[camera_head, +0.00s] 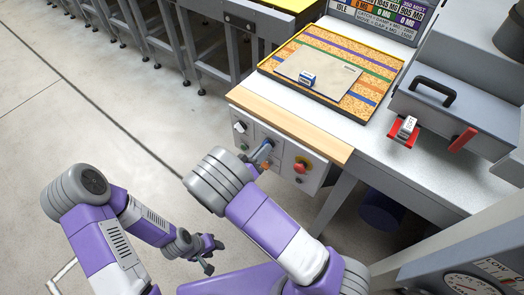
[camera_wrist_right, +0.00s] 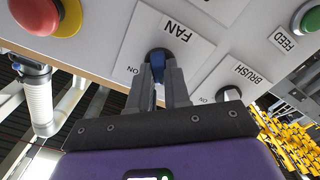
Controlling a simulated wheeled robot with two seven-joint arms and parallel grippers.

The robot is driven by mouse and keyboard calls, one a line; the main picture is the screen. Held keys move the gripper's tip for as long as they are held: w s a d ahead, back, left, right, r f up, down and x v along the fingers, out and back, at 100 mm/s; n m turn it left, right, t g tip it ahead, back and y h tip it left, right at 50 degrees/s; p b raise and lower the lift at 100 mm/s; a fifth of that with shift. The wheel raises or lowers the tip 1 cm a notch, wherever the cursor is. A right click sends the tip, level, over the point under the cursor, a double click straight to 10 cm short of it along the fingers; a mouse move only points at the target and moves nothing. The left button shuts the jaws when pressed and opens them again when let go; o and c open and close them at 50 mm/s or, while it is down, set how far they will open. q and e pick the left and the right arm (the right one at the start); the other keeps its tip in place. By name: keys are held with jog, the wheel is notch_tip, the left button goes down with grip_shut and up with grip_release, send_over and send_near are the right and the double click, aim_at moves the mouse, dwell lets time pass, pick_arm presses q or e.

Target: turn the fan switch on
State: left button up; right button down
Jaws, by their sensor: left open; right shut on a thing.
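The fan switch (camera_wrist_right: 157,57) is a blue knob on a white plate under the FAN label (camera_wrist_right: 178,30), seen upside down in the right wrist view. An ON mark (camera_wrist_right: 132,70) is printed beside it. My right gripper (camera_wrist_right: 160,80) is shut on the knob, its two grey fingers on either side. The fingers hide much of the knob, so which way it points is hard to tell. In the head view my right gripper (camera_head: 265,154) is at the control panel (camera_head: 283,150). My left gripper (camera_head: 209,256) is open and empty, low over the floor, away from the panel.
A red stop button with yellow collar (camera_wrist_right: 40,14), a BRUSH switch (camera_wrist_right: 229,93) and a green FEED button (camera_wrist_right: 309,17) are on the panel. Above it are a wooden edge (camera_head: 290,132) and a bench with a board in a tray (camera_head: 317,74). Floor at left is clear.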

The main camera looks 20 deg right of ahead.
jog(key=shift+m+b, duration=3.8)
jog(key=shift+m, duration=4.4)
jog(key=shift+w+r, duration=0.1)
jog(key=c, duration=1.1)
grip_release()
jog(key=shift+a, duration=0.1)
jog(key=shift+p+v, duration=0.7)
jog(key=shift+v, duration=3.05)
